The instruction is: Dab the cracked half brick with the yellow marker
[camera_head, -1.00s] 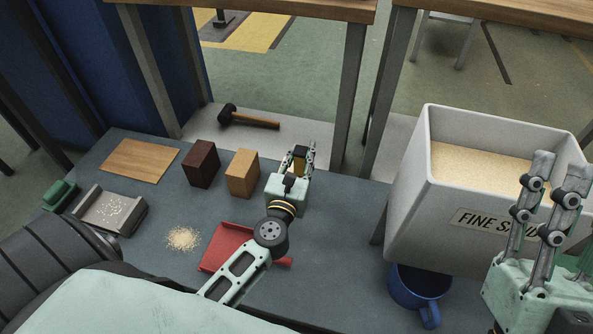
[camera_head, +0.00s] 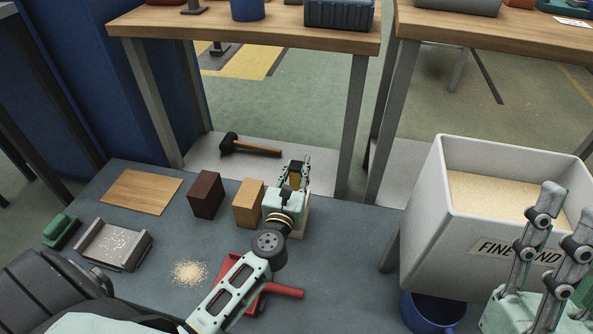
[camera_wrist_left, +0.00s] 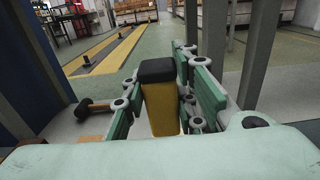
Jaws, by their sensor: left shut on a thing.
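My left gripper (camera_head: 294,171) is shut on the yellow marker, above the mat just right of the tan brick. In the left wrist view the marker (camera_wrist_left: 163,112) stands upright between the fingers, a thick yellow body with a black top. A dark brown brick (camera_head: 205,195) and the tan brick (camera_head: 248,204) stand side by side. A pale cream block (camera_head: 303,218) shows partly behind the left gripper. I cannot make out a crack on any of them. My right gripper (camera_head: 568,205) is at the right edge, fingers apart and empty.
A white bin of sand (camera_head: 440,215) and a blue mug (camera_head: 432,312) stand at right. A red dustpan (camera_head: 284,291) lies under my left arm. A sand pile (camera_head: 189,272), grey tray (camera_head: 135,255), green item (camera_head: 62,230) and wooden board (camera_head: 141,191) are at left. A hammer (camera_head: 250,147) lies behind.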

